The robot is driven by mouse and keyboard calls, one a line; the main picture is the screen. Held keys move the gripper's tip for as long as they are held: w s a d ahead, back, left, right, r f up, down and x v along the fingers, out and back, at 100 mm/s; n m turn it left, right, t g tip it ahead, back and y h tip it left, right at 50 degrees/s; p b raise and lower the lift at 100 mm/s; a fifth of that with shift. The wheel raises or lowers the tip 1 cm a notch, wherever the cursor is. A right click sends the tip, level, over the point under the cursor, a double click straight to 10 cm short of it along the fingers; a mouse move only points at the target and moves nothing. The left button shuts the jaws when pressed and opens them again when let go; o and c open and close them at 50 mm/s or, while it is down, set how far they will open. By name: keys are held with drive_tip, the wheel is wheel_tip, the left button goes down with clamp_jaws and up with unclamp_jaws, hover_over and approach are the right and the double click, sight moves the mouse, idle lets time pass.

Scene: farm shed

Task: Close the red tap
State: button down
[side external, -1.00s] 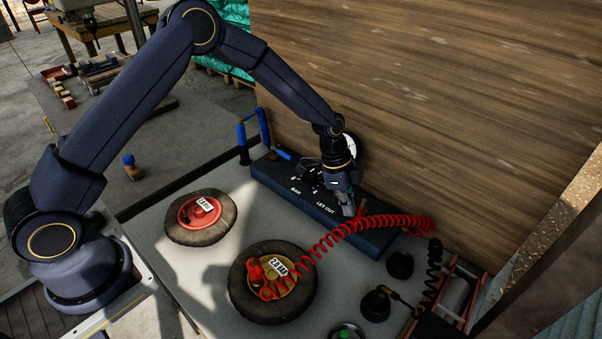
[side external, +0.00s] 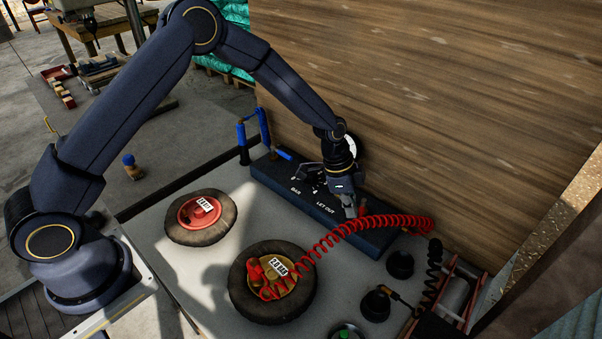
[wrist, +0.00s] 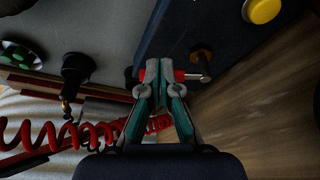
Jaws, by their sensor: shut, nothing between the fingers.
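The dark blue box (side external: 318,205) with white lettering, including "LET OUT", lies along the wooden wall. The red tap (side external: 362,208) is at its right part, by the start of the coiled red hose (side external: 395,222). My gripper (side external: 349,211) points down beside the tap, with its fingers shut and empty. In the wrist view, my fingertips (wrist: 160,68) are together and cover the middle of the tap. Red parts of the tap (wrist: 181,75) show on either side of them. Whether the fingers touch the tap, I cannot tell.
Two tyres, one at the left (side external: 175,236) and one at the front (side external: 245,305), lie on the grey table. Blue upright parts (side external: 264,127) stand at the box's far end. A yellow button (wrist: 262,10) shows in the wrist view. The wooden wall (side external: 430,100) is close behind.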

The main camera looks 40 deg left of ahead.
drive_tip(key=d+n, duration=0.1)
drive_tip(key=n, duration=0.1)
drive_tip(key=shift+d+n+t, duration=0.35)
drive_tip(key=shift+n+t, duration=0.05)
drive_tip(key=d+n, duration=0.1)
drive_tip(key=n+y, duration=0.1)
drive_tip(key=n, duration=0.1)
drive_tip(key=shift+w+d+n+t, duration=0.3)
drive_tip(key=shift+w+d, duration=0.05)
drive_tip(key=shift+w, duration=0.05)
drive_tip(key=n, duration=0.1)
drive_tip(key=w+d+n, duration=0.1)
drive_tip(key=shift+n+y, duration=0.3)
drive_tip(key=shift+y, duration=0.1)
drive_tip(key=n, duration=0.1)
drive_tip(key=w+d+n+y, duration=0.1)
drive_tip(key=shift+n+t, duration=0.3)
drive_tip(key=shift+n, duration=0.1)
drive_tip(key=shift+w, duration=0.35)
drive_tip(key=shift+d, duration=0.1)
